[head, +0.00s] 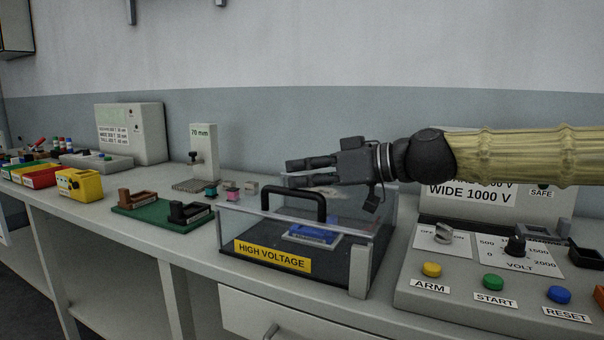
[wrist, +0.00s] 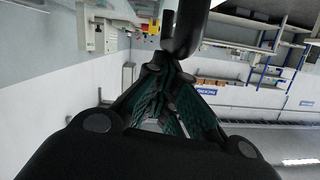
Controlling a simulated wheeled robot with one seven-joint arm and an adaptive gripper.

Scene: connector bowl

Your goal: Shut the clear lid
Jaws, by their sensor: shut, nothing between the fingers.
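The clear box with the yellow HIGH VOLTAGE label (head: 272,256) stands on the bench in the head view. Its clear lid is hard to tell apart from the transparent walls, so I cannot tell whether it is fully down. A black arched handle (head: 294,190) rises at the box's front top edge. My gripper (head: 288,173) is shut and empty, reaching in from the right just above and behind the handle. In the wrist view its fingers (wrist: 165,80) are together, and a dark bar (wrist: 182,35), seemingly the handle, shows close beyond them. Contact cannot be told.
A blue part (head: 312,236) lies inside the box. To the right is a control panel with an ARM button (head: 431,270).

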